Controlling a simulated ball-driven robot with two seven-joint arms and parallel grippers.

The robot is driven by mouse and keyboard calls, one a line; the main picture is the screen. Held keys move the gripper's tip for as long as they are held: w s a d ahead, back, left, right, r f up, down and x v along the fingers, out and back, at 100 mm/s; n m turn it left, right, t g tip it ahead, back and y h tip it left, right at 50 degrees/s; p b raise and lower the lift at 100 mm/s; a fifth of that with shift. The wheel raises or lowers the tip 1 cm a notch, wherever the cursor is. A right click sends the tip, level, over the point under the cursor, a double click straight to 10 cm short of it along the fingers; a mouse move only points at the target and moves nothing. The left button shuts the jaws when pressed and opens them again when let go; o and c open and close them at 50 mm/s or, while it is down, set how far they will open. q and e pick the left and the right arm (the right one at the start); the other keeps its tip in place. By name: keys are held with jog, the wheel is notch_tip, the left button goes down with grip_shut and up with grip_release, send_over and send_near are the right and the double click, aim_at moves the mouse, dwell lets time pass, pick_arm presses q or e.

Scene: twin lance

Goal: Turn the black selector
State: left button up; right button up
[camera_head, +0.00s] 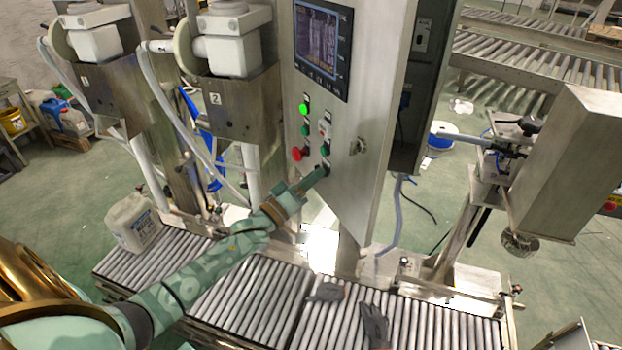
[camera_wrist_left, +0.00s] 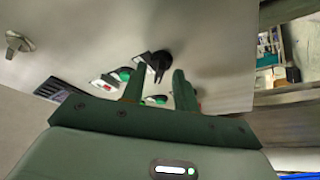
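The black selector (camera_wrist_left: 158,62) is a dark knob on the grey metal panel, seen in the left wrist view just beyond my fingertips. In the head view the selector (camera_head: 326,169) sits at the bottom of the button columns and is partly hidden by my gripper. My left gripper (camera_head: 316,178) reaches up to the panel from the lower left. In the left wrist view its two green fingers (camera_wrist_left: 159,76) are apart, with the selector showing between and ahead of their tips. I cannot tell whether they touch it. My right gripper is not in view.
A red button (camera_head: 297,154), a lit green button (camera_head: 303,108) and other buttons lie close to the selector, below a screen (camera_head: 322,45). A roller conveyor (camera_head: 250,300) runs below, with dark gloves (camera_head: 374,325) on it. A white canister (camera_head: 133,222) stands at left.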

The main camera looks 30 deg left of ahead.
pick_arm(q)
grip_shut()
